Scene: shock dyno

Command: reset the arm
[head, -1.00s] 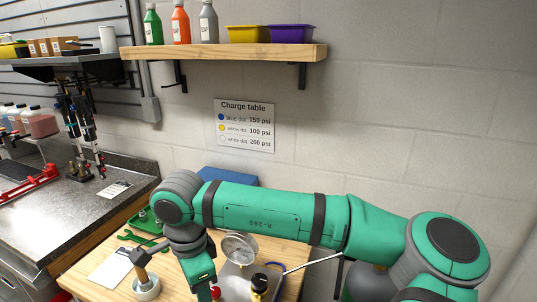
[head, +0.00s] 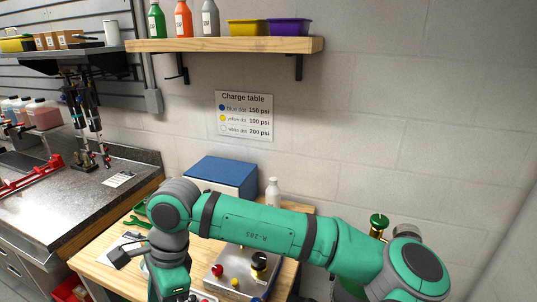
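My green and grey arm (head: 262,228) stretches across the lower part of the head view, from the lower right to a bent wrist at the left. The wrist's lower link (head: 168,279) points down over the wooden bench (head: 92,262). My gripper's fingers do not show, so what they hold cannot be seen. A small dark piece on a grey stalk (head: 119,257) sticks out left of the wrist.
A blue-topped box (head: 222,172) and a white bottle (head: 272,192) stand behind my arm. A metal panel with a black knob (head: 259,262) is in front of it. A green knob (head: 379,222) rises at right. The wall shelf (head: 225,44) is above.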

